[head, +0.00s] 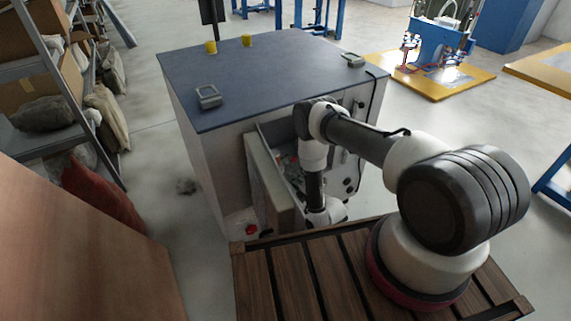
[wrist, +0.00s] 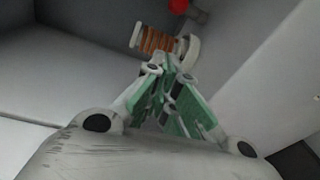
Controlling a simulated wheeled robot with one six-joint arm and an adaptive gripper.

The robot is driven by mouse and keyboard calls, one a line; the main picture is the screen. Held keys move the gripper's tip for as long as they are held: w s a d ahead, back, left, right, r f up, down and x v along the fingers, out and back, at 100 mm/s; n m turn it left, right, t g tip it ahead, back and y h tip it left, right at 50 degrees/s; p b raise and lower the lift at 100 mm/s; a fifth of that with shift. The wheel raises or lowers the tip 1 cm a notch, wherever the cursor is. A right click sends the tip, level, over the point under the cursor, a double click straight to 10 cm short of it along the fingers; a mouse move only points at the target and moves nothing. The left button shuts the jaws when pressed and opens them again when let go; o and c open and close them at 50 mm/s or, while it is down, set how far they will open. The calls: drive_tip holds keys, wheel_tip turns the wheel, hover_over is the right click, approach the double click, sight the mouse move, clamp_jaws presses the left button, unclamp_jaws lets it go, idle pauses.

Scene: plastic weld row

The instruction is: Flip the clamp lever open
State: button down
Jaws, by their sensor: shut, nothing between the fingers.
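In the wrist view my gripper (wrist: 172,72) points away from the camera, its green-padded fingers drawn together with nothing between them. Just beyond the fingertips is a pale fitting with an orange-brown ribbed part (wrist: 157,41) and a curved white piece (wrist: 189,47). A round red knob (wrist: 178,6) is at the top edge, farther off. I cannot tell which of these is the clamp lever, or whether the fingers touch the fitting. In the head view a small red part (head: 251,229) shows low at the cabinet's front; my fingers are hidden there.
A grey cabinet with a dark top (head: 270,75) stands ahead, with an open door or drawer panel (head: 268,185) beside my arm. A slatted wooden deck (head: 290,285) lies in front. Shelving (head: 60,95) is on the left.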

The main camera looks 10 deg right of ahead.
sight(288, 160)
drive_tip(key=shift+s+f+n, duration=0.3)
drive_tip(key=shift+s+f, duration=0.25)
drive_tip(key=shift+s, duration=0.15)
drive_tip(key=shift+w+a, duration=0.1)
drive_tip(key=shift+t, duration=0.3)
drive_tip(key=x, duration=1)
drive_tip(key=shift+w+a, duration=0.1)
drive_tip(key=shift+a, duration=0.05)
drive_tip(key=d, duration=0.3)
drive_tip(key=shift+r, duration=0.25)
drive_tip(key=shift+d+r, duration=0.15)
drive_tip(key=shift+d, duration=0.4)
drive_tip(key=shift+d, duration=0.1)
drive_tip(key=shift+d+n+y, duration=0.25)
drive_tip(key=shift+n+y, duration=0.05)
drive_tip(key=shift+y, duration=0.3)
